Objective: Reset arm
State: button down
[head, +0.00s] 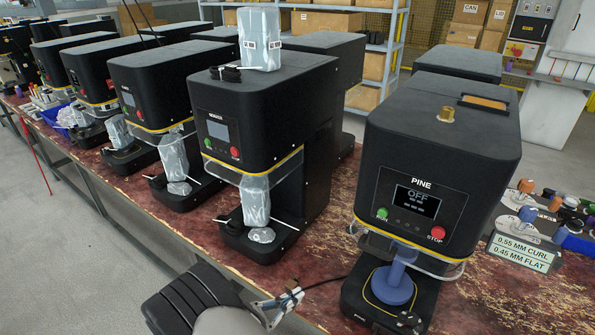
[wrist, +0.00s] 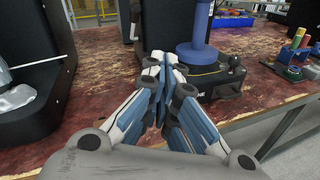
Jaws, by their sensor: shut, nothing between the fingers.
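My gripper (wrist: 163,72) shows in the wrist view with its fingers together and nothing between them. It is in front of the workbench's edge, facing the base of the PINE machine (head: 440,150).
Several similar black seamers line the bench (head: 310,290) to the left; the nearest (head: 265,110) has a clear-wrapped can (head: 259,40) on top. A labelled rack (head: 525,252) with small coloured parts stands at the right. Open floor (head: 90,270) lies in front of the bench.

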jog(key=s+d+r+m+g+y, duration=0.2)
jog(key=s+d+r+m+g, duration=0.25)
jog(key=d+r+m, duration=0.35)
jog(key=s+d+r+m+g+y, duration=0.2)
jog(key=s+d+r+m+g, duration=0.3)
jog(key=r, duration=0.4)
jog(key=s+d+r+m+t+y, duration=0.2)
jog(key=s+r+m+t+y, duration=0.1)
jog(key=s+r+m+y, duration=0.6)
jog(key=s, duration=0.4)
jog(key=shift+s+r+m+t+y, duration=0.15)
jog(key=shift+r+m+t+y, duration=0.15)
jog(key=shift+m+t, duration=0.1)
